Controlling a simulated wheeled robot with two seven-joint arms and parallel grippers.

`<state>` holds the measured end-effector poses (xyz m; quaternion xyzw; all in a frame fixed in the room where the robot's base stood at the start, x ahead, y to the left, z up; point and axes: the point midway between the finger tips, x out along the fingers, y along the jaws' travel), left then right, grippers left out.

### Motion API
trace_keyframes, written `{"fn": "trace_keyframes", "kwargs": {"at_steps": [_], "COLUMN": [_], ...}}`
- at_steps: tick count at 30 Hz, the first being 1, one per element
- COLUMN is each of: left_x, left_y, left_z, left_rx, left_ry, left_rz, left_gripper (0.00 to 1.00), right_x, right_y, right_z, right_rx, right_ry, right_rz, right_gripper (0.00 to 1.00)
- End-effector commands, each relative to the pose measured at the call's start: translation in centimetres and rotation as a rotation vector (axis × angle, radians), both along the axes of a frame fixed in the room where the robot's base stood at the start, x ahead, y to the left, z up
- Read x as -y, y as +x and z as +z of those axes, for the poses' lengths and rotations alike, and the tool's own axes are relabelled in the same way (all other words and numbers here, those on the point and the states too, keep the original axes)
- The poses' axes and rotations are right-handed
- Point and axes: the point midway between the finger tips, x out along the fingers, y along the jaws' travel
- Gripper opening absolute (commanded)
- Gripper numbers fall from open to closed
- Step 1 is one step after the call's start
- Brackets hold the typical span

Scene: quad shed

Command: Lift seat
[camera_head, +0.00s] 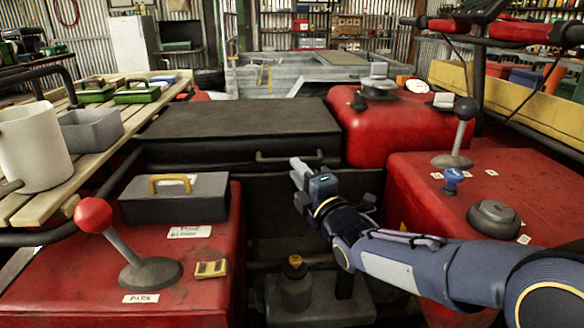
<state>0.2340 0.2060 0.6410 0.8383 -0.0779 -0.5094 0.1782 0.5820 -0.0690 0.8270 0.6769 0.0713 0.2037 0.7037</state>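The seat (238,122) is a wide, flat black block in the middle, lying level. A dark bar handle (290,158) runs along its front face near the right end. My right gripper (297,172) is in front of the seat, just below the handle, its pale fingertips pointing up and left. The fingers overlap in this view, so I cannot tell whether they are apart or whether they touch the handle. My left gripper is out of view.
A red-knobbed lever (95,216) and a black box with a yellow handle (174,198) stand on the left red fender. A red tank (400,130) is behind on the right. A black-knobbed lever (458,135) stands at right. A wooden rack (115,140) holds containers at left.

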Motion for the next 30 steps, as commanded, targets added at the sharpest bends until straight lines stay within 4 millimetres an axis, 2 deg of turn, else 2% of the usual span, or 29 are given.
{"fn": "trace_keyframes", "kwargs": {"at_steps": [3,9,20,25,30], "left_x": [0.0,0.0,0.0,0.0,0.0], "left_y": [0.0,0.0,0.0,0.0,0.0], "left_z": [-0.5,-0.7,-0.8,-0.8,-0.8], "left_rx": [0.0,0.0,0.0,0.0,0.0], "left_ry": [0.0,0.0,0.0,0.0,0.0], "left_rz": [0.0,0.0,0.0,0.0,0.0], "left_gripper": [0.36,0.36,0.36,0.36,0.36], "right_x": [-0.8,-1.7,-2.0,-2.0,-1.9], "right_y": [1.9,4.1,4.7,4.7,4.7], "right_z": [0.2,0.6,0.8,0.8,0.8], "right_rx": [0.0,-0.003,-0.004,-0.004,-0.004], "right_ry": [-0.002,-0.001,0.002,0.002,0.003], "right_rz": [0.0,0.0,0.0,0.0,-0.001], "right_gripper": [0.21,0.21,0.21,0.0,0.0]}}
